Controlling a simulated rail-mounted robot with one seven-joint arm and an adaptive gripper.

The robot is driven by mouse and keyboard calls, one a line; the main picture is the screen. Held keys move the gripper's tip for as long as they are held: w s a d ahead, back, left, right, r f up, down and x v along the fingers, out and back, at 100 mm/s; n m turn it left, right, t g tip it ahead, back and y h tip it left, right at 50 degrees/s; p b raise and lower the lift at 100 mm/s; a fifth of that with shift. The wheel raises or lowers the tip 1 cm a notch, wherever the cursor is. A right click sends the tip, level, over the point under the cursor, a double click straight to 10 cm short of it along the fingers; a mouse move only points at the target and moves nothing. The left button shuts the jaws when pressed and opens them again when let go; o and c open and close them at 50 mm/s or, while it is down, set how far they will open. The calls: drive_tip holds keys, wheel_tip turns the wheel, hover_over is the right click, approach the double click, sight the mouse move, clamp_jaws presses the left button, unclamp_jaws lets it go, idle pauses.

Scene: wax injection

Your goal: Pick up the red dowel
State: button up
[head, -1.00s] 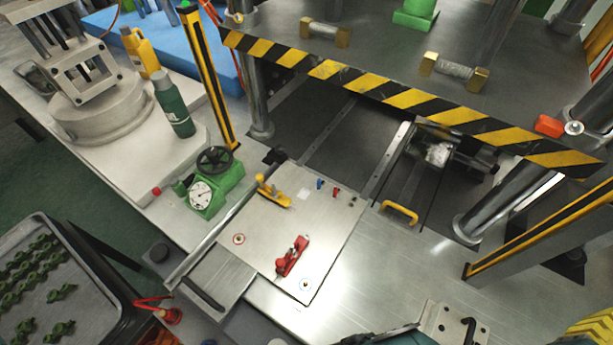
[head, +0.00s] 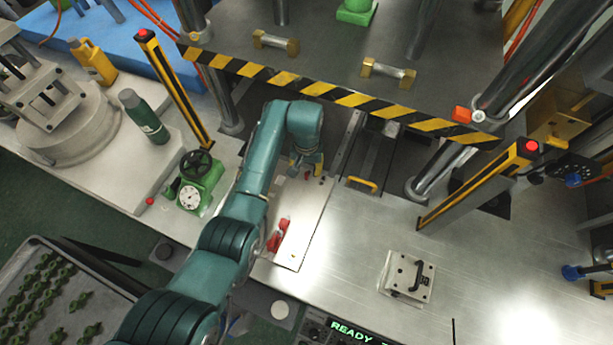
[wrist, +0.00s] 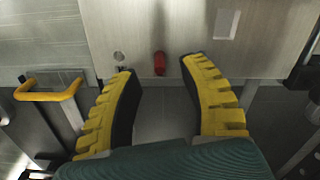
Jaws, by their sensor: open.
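The red dowel (wrist: 160,63) is a small upright red peg on the pale metal plate (wrist: 105,25). In the wrist view it shows between the tips of my gripper (wrist: 161,66), whose two yellow ribbed fingers are open and empty. The fingers look above the plate and not touching the dowel; their exact height is hard to tell. In the head view my gripper (head: 308,168) is over the far end of the plate (head: 310,215), and a small red spot beside it looks like the dowel (head: 321,181).
A red clamp-like part (head: 279,236) lies nearer on the plate. The striped press edge (head: 340,97) overhangs behind my gripper. A green gauge unit (head: 198,182) stands left.

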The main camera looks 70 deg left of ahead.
sight(306, 177)
wheel_tip(306, 177, down, 2)
drive_tip(key=shift+f, duration=0.25)
drive_tip(key=shift+c, duration=0.4)
clamp_jaws()
